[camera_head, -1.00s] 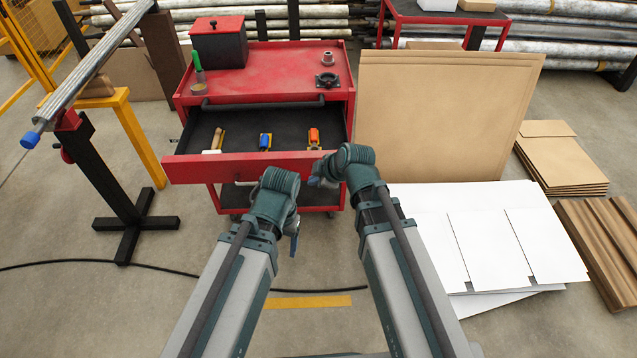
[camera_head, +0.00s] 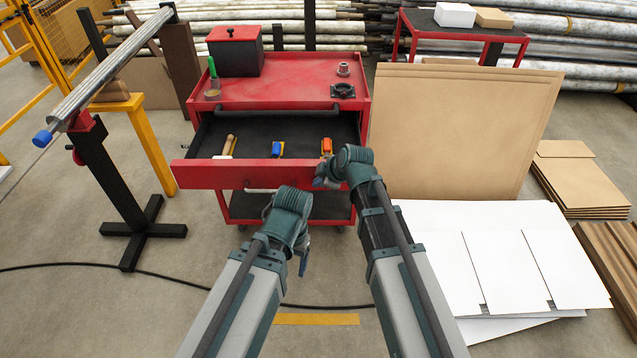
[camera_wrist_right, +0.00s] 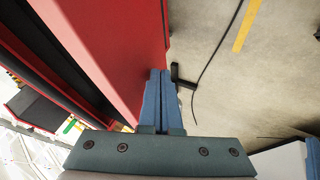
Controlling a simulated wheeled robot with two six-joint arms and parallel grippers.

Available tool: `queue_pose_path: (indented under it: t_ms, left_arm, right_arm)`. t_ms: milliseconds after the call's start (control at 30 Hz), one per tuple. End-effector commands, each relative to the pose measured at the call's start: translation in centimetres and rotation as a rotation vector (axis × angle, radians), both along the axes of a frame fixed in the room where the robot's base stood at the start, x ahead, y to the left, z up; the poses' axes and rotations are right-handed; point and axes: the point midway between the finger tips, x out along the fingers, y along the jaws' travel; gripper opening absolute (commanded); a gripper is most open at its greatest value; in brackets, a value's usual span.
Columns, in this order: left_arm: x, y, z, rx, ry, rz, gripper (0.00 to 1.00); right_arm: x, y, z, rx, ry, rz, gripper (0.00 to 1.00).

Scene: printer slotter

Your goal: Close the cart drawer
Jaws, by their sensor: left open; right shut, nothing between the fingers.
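The red cart (camera_head: 290,93) has its top drawer pulled out, showing a dark interior. The drawer's red front panel (camera_head: 235,176) faces me. In the head view my right gripper (camera_head: 324,182) is at the right part of this panel. In the right wrist view, its blue fingers (camera_wrist_right: 160,100) are together and empty, close beside the red panel (camera_wrist_right: 120,45); I cannot tell whether they touch it. My left gripper (camera_head: 303,262) is open, lower and in front of the cart, apart from the drawer; its fingers are partly hidden by the wrist.
A wooden-handled tool (camera_head: 229,146), a blue item (camera_head: 277,149) and an orange item (camera_head: 326,147) lie in the drawer. A roller stand (camera_head: 115,185) is left, cardboard (camera_head: 460,130) and white sheets (camera_head: 490,255) right. Floor in front is mostly clear.

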Motion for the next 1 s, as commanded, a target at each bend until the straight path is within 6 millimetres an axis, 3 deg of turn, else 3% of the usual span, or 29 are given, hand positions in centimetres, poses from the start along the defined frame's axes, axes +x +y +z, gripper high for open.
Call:
queue_pose_path:
  t_ms: [267,700,1000]
  left_arm:
    - [0.0,0.0,0.0,0.000,0.000,0.000,0.74]
    - [0.0,0.0,0.0,0.000,0.000,0.000,0.74]
    - [0.0,0.0,0.0,0.000,0.000,0.000,0.74]
  right_arm:
    - [3.7,-0.1,0.0,0.000,-0.001,-0.001,0.00]
    - [15.0,-0.5,0.0,0.000,-0.002,-0.001,0.00]
    - [20.4,-0.7,0.0,0.000,0.000,-0.002,0.00]
